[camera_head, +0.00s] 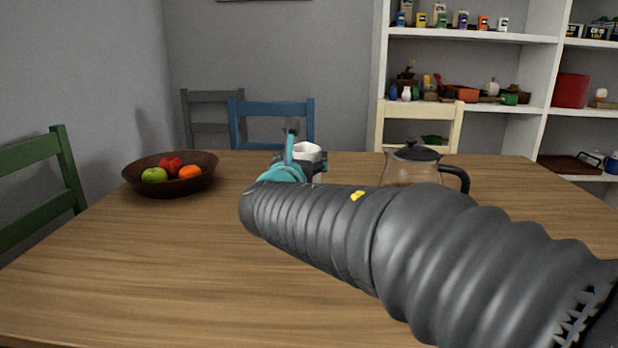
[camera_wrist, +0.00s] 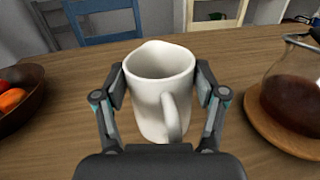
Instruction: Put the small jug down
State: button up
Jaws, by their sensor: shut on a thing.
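The small jug is white with a pouring lip and a handle facing the wrist camera. In the wrist view the small jug (camera_wrist: 150,95) sits between both fingers of my gripper (camera_wrist: 160,85), which is shut on its sides. In the head view only the top of the small jug (camera_head: 308,151) shows beyond my gripper (camera_head: 300,165), as my arm hides the rest. It is upright over the wooden table (camera_head: 150,270). I cannot tell whether its base touches the table. I see nothing inside it.
A brown fruit bowl (camera_head: 140,178) stands to the left. A glass coffee pot (camera_head: 410,168) with a black lid stands to the right, on a round wooden base (camera_wrist: 268,125). Chairs surround the table, including a blue one (camera_head: 272,108) behind. Bare tabletop lies between bowl and jug.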

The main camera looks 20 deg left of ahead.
jog(key=shift+a+f+b, duration=0.1)
jog(key=shift+f+b, duration=0.25)
jog(key=shift+f, duration=1.65)
jog(key=shift+f, duration=0.15)
jog(key=o, duration=1.3)
jog(key=shift+o, duration=0.2)
jog(key=shift+r, duration=0.3)
jog(key=s, duration=0.8)
jog(key=s+d, duration=0.1)
jog(key=s, duration=0.3)
jog(key=shift+f, duration=0.15)
